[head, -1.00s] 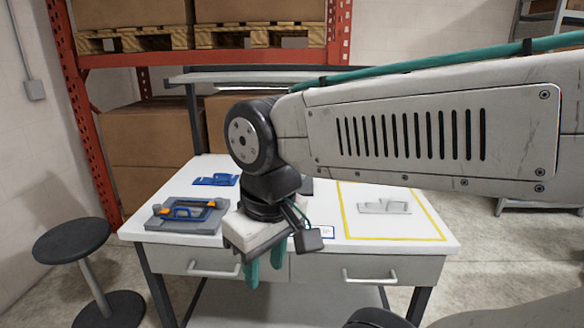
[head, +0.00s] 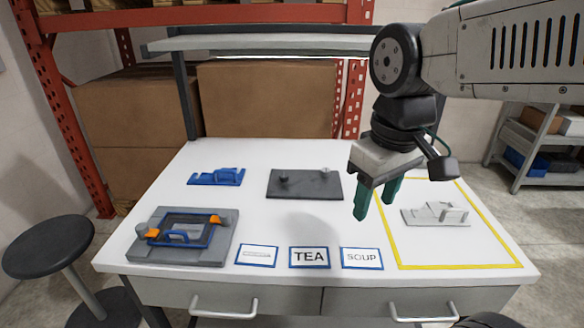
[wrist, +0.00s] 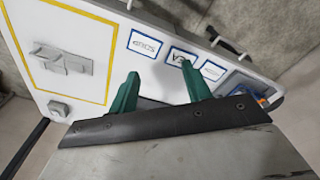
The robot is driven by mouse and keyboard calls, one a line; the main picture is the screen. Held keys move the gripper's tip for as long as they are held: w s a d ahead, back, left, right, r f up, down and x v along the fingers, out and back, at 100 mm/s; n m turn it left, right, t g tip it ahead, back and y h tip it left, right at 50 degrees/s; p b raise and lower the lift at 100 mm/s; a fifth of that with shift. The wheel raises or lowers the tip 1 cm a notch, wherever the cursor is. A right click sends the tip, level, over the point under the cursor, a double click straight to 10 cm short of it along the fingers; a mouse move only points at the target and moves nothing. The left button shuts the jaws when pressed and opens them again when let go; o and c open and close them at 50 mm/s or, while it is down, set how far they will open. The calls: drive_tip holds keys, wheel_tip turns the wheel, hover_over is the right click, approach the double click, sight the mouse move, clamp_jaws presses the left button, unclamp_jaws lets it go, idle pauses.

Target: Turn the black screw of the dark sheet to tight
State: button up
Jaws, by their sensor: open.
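The dark sheet (head: 305,190) lies flat near the middle of the white table in the head view. A black screw (head: 283,179) stands on its left part, and a small light-coloured piece (head: 325,171) stands at its back right. My gripper (head: 376,208) is open and empty, fingers down, above the table to the right of the sheet and apart from it. Its green fingers also show in the wrist view (wrist: 160,90). I cannot make out the sheet or the black screw in the wrist view. How far the screw is turned cannot be told.
A grey fixture with blue frame and orange clips (head: 180,254) sits front left, a blue bracket (head: 216,177) behind it. COCOA-like, TEA (head: 309,257) and SOUP (head: 361,258) cards line the front. A grey bracket (head: 436,214) lies inside a yellow outline. A stool (head: 57,245) stands left.

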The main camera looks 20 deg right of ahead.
drive_tip(key=w+r+n, duration=0.2)
drive_tip(key=w+n, duration=0.2)
drive_tip(key=w, duration=0.6)
drive_tip(key=n+g, duration=0.1)
drive_tip(key=n, duration=1.1)
approach(284, 175)
drive_tip(key=shift+s+f, duration=0.1)
drive_tip(key=shift+f, duration=0.35)
wheel_tip(284, 175, down, 8)
drive_tip(key=shift+r, duration=0.2)
drive_tip(key=c, duration=1)
